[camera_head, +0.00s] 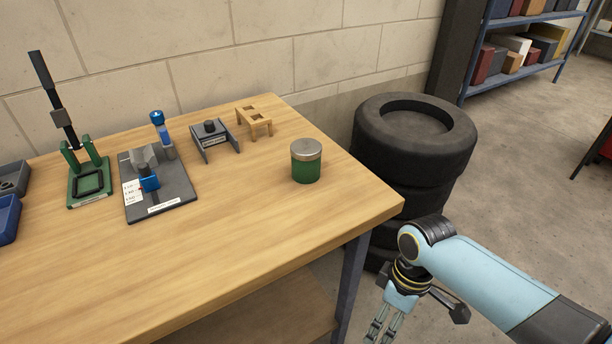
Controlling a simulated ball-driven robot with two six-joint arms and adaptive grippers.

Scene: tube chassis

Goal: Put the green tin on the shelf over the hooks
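The green tin (306,162) with a silver-grey lid stands upright on the wooden workbench (250,240), near its right end. Nothing touches it. My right gripper (380,335) hangs low at the bottom of the view, past the bench's right edge and well apart from the tin. Its fingers point down, look spread and hold nothing visible; their tips are close to the picture's lower edge. My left gripper is not in view. No hooks, and no shelf above hooks, show in this view.
Stacked black tyres (412,140) stand just right of the bench. A green press (88,178), a grey fixture plate (160,190), a small grey bracket (212,138) and a wooden stand (254,118) occupy the bench's back left. A blue rack (520,75) with boxes is far right. The bench front is clear.

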